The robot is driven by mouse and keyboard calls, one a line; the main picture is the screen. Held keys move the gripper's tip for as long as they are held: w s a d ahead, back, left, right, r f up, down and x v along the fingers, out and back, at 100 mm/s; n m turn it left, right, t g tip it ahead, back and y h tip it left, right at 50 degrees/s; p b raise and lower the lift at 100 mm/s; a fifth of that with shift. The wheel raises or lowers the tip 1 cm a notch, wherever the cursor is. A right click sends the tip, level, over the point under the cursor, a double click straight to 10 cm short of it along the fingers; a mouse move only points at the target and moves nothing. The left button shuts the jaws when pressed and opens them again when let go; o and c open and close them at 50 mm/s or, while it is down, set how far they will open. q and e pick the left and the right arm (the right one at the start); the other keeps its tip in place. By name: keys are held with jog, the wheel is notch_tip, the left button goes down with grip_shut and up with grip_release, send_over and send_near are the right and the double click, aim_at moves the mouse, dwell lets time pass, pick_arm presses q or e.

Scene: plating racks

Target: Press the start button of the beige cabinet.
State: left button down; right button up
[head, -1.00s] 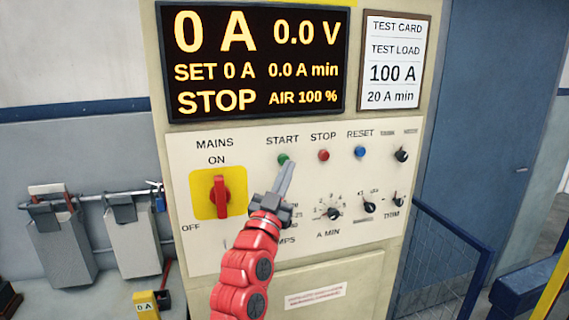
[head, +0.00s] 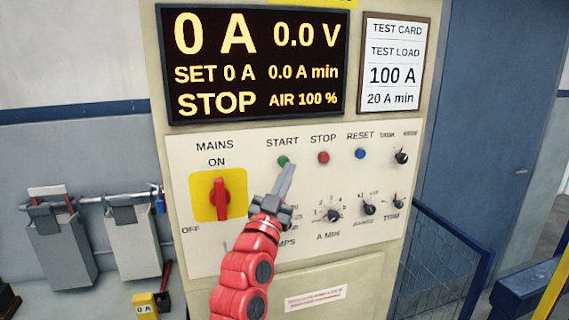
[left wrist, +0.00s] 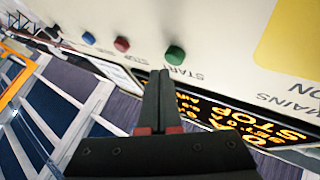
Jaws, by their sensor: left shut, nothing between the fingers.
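The beige cabinet (head: 290,245) fills the middle of the head view. Its green start button (head: 283,161) sits under the word START, left of the red stop button (head: 323,157). The green button also shows in the left wrist view (left wrist: 175,55), just beyond my fingertips. My left gripper (head: 289,168) is shut and empty. Its fingertips lie just below and right of the green button in the head view; I cannot tell whether they touch it. The display (head: 255,62) reads STOP, 0 A and 0.0 V. My right gripper is not in view.
A red mains switch (head: 221,199) on a yellow plate is left of my gripper. A blue reset button (head: 360,153) and several black knobs (head: 332,216) are to the right. A blue railing (head: 440,232) stands right of the cabinet.

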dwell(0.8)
pick_arm(q)
jog(key=shift+w+a+b, duration=0.15)
jog(key=shift+w+b, duration=0.25)
jog(key=shift+b, duration=0.25)
jog(key=shift+w+a+b, duration=0.15)
jog(key=shift+w+b, duration=0.35)
dwell(0.5)
jog(key=shift+s, duration=0.1)
jog(key=shift+s+d, duration=0.3)
jog(key=shift+s, duration=0.5)
